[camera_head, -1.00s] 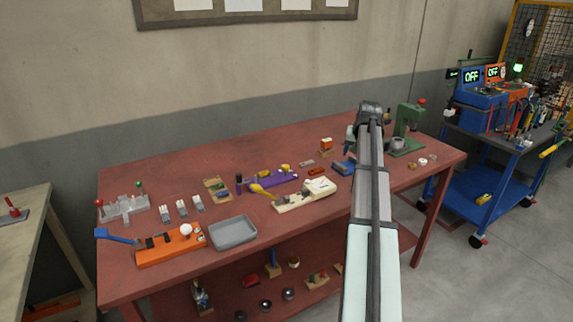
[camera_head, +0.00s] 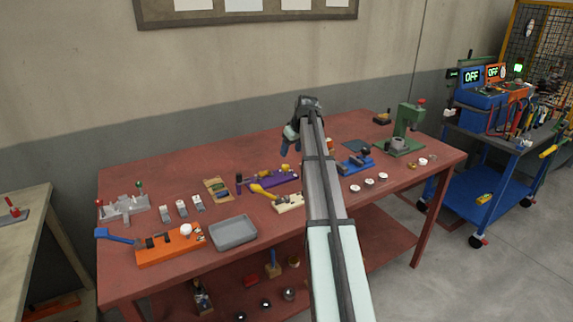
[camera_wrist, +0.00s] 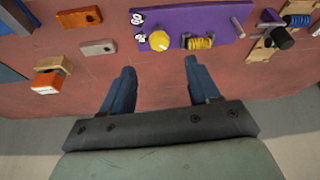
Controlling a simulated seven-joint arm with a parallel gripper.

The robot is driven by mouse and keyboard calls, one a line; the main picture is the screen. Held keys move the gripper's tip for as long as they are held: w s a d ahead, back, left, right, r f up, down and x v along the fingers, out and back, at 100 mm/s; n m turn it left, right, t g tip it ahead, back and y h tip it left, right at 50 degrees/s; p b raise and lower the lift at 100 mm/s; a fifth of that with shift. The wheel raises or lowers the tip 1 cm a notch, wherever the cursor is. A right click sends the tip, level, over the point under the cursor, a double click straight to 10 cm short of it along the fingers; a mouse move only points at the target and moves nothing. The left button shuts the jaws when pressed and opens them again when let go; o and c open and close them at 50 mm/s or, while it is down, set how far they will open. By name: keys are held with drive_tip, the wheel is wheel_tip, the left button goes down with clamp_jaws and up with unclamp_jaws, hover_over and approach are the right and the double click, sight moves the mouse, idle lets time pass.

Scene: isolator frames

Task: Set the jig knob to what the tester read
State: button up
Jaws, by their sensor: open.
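The purple jig plate (camera_head: 262,182) lies mid-table, partly hidden by my arm in the head view. In the wrist view the purple plate (camera_wrist: 185,18) carries a round yellow knob (camera_wrist: 159,41), a yellow coil (camera_wrist: 200,43) and two small black-and-white round marks beside the knob. The marks are too small to read. My gripper (camera_wrist: 160,78) is open and empty; the knob lies beyond its fingertips, apart from them. In the head view my gripper (camera_head: 291,146) hangs over the back of the table. I cannot tell which device is the tester; blue and orange units (camera_head: 484,98) on the cart show "OFF".
A wooden coil holder (camera_wrist: 268,48) lies right. A grey tray (camera_head: 233,232) and a green press (camera_head: 408,130) stand on the red table.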

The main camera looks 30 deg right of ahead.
sight(285, 166)
drive_tip(key=x, duration=0.8)
drive_tip(key=shift+w+f, duration=0.15)
drive_tip(key=shift+f, duration=0.2)
drive_tip(key=c, duration=1)
